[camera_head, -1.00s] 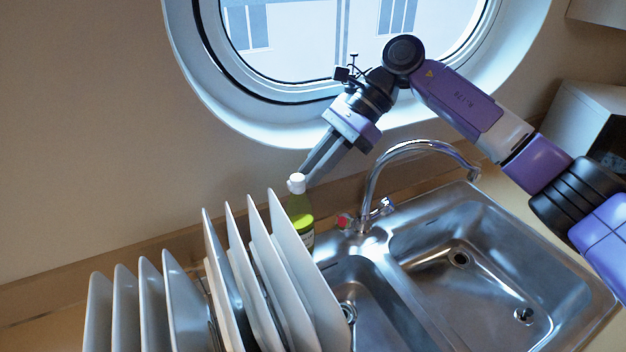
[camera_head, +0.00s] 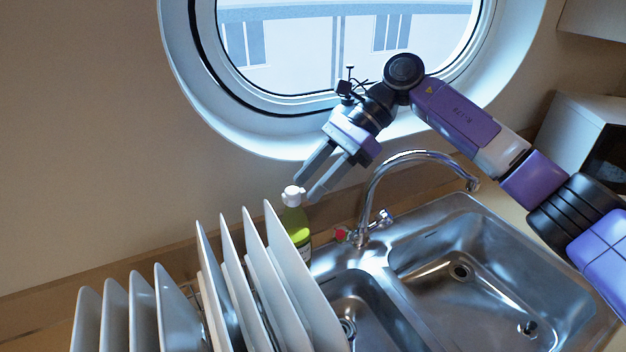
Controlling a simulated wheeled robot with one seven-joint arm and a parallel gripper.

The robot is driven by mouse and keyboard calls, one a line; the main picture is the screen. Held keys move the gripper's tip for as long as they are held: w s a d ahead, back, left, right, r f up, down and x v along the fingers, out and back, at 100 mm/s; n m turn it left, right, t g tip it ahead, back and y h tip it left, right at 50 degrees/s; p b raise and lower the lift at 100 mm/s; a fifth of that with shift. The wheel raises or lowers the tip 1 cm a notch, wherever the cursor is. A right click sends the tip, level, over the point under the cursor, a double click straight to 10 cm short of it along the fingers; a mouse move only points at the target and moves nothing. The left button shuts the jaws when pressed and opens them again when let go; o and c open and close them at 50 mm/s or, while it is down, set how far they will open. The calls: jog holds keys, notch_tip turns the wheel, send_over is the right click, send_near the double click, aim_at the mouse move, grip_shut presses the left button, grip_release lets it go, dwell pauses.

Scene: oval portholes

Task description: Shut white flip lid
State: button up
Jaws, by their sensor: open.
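A green bottle (camera_head: 297,224) with a white flip lid (camera_head: 292,196) stands behind the sink's left corner, by the wall. Its lower part is partly hidden by the plates. I cannot tell clearly from here how far the lid is raised. My gripper (camera_head: 306,190) is open, its two dark fingers pointing down and left at the bottle's top. The fingertips are close to the white lid, one above it and one at its right. I cannot tell whether they touch it.
Several upright plates (camera_head: 287,275) stand in a rack in front and left of the bottle. A curved faucet (camera_head: 372,190) rises to the right, beside the double sink (camera_head: 440,235). The oval window (camera_head: 190,95) is behind my arm.

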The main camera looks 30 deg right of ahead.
jog(key=b+v, duration=0.1)
jog(key=v, duration=0.6)
jog(key=shift+d+r+b, duration=0.25)
jog(key=shift+b, duration=0.05)
